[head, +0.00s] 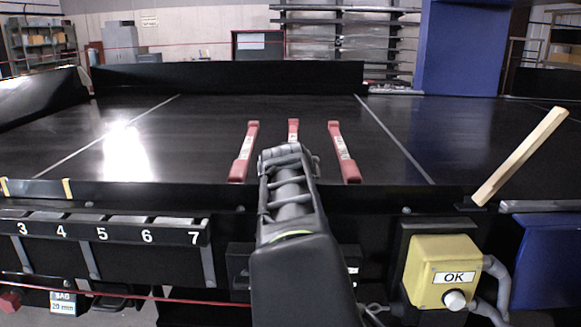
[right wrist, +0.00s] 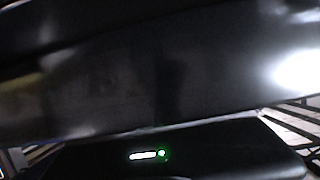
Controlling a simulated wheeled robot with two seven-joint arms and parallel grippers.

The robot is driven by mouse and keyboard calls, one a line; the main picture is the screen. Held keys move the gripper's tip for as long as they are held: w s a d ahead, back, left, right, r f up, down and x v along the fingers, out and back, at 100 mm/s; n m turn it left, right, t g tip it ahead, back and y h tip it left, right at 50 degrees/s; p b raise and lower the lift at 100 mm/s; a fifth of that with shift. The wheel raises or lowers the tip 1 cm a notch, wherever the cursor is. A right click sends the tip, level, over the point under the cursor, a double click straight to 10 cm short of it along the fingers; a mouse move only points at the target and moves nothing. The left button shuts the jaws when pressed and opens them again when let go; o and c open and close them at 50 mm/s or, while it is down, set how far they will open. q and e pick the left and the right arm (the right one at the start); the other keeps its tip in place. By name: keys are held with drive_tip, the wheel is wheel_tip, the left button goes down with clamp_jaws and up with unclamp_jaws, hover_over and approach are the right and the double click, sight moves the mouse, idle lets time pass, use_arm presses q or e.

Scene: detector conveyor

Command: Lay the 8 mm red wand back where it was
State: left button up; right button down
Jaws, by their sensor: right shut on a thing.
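Three red wands with white labels show in the head view, on or just above the black belt (head: 210,140). The left wand (head: 245,152) and the right wand (head: 343,152) lie on it, apart from each other. The middle wand (head: 293,128) shows only its far part; its near part is hidden behind my right gripper (head: 288,150). My right gripper is shut on this middle wand, between the other two. Whether that wand touches the belt is hidden. The label sizes are too small to read. My left gripper is not in view.
A numbered rack (head: 125,234) stands at the front left. A yellow OK button box (head: 443,272) and a tilted wooden stick (head: 520,157) are at the front right. A low black wall (head: 230,77) closes the belt's far side. The belt is clear on both sides of the wands.

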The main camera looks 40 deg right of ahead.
drive_tip(key=shift+f, duration=0.25)
drive_tip(key=c, duration=1.1)
unclamp_jaws()
drive_tip(key=shift+o, duration=0.2)
drive_tip(key=shift+r, duration=0.1)
drive_tip(key=shift+r+p, duration=0.55)
drive_tip(key=shift+p, duration=0.05)
drive_tip(key=shift+s+a+r, duration=0.1)
drive_tip(key=shift+a, duration=0.05)
drive_tip(key=b+v, duration=0.2)
drive_tip(key=v, duration=0.9)
drive_tip(key=shift+s+a, duration=0.15)
drive_tip(key=shift+s, duration=0.15)
